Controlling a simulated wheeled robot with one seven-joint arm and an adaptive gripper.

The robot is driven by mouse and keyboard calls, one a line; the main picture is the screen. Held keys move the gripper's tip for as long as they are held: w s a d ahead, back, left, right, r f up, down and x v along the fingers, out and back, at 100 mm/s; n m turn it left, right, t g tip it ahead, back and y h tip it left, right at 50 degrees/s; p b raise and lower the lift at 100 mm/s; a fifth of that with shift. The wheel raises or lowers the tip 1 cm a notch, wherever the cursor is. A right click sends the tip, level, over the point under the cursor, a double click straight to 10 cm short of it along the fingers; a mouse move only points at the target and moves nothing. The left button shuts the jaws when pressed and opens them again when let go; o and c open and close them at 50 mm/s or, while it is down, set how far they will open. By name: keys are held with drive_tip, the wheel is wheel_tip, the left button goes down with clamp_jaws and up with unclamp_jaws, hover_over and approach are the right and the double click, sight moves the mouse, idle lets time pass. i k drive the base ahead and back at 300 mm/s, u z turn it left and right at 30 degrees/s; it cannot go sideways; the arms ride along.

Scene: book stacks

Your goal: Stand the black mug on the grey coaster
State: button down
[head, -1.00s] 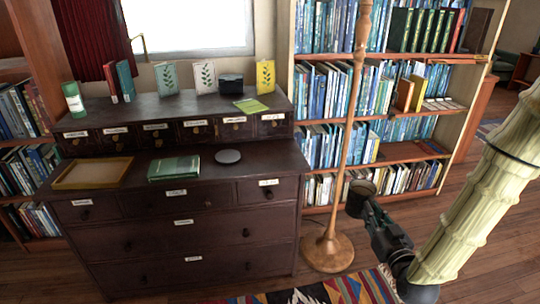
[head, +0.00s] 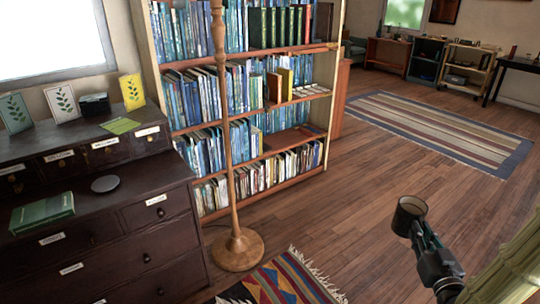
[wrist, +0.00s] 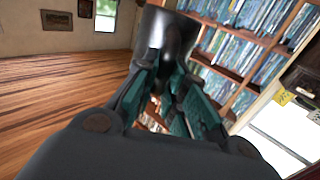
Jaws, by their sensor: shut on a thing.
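The black mug (head: 408,217) is held by my gripper (head: 424,238) over the wooden floor at the lower right of the head view, with its open top facing up. In the wrist view the mug (wrist: 170,38) shows dark and shiny between the two teal fingers of my gripper (wrist: 165,75), which are shut on it. The round grey coaster (head: 105,184) lies flat on the lower top of the dark dresser at the left, with nothing on it. The mug is well to the right of the coaster, apart from it.
A green book (head: 42,212) lies left of the coaster on the dresser (head: 120,205). A tall wooden lamp pole (head: 229,150) stands between the dresser and my gripper. A bookshelf (head: 265,160) stands behind. Patterned rugs (head: 285,283) lie on otherwise open floor.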

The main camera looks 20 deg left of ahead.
sight(108, 184)
drive_tip(key=z, duration=1.15)
drive_tip(key=k, duration=1.85)
drive_tip(key=u, duration=2.35)
drive_tip(key=i, duration=1)
